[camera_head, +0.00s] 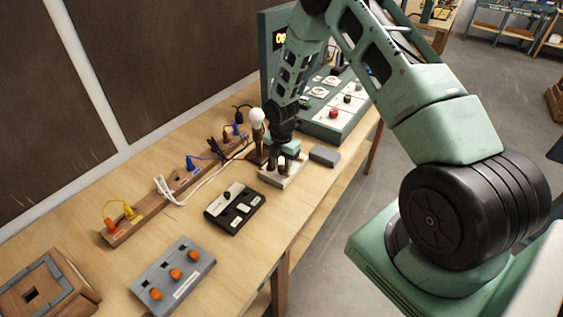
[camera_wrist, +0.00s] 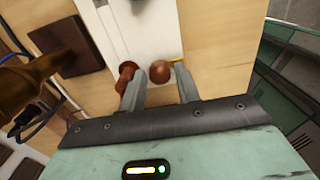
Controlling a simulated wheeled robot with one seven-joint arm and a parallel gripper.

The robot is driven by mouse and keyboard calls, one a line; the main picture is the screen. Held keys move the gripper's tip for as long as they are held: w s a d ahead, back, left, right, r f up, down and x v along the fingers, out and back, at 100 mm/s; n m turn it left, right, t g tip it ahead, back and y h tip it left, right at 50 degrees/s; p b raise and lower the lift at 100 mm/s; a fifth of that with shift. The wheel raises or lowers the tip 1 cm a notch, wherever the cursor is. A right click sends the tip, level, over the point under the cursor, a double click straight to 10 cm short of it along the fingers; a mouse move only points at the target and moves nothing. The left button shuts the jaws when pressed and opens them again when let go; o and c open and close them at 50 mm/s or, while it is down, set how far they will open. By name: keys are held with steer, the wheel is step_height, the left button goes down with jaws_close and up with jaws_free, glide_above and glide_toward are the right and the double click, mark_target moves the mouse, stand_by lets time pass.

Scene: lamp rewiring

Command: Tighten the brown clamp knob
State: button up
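A white terminal block (camera_wrist: 140,30) with two round brown knobs lies on the bench. In the wrist view, one knob (camera_wrist: 159,71) sits between the tips of my gripper (camera_wrist: 158,80), with a small gap seen on each side. The other brown knob (camera_wrist: 126,71) is just left of the left finger. My fingers are apart and point at the block. In the head view, my gripper (camera_head: 284,150) is low over the white block (camera_head: 287,180) and partly hides it. I cannot tell the knobs' turn positions.
A lamp with a white bulb (camera_head: 257,118) stands close to the left of my gripper. A grey block (camera_head: 324,155) lies to the right. A black switch panel (camera_head: 235,207) is in front, and a wooden strip with cables (camera_head: 170,195) runs behind. A green panel (camera_head: 340,112) stands further back.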

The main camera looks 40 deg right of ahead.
jaws_close()
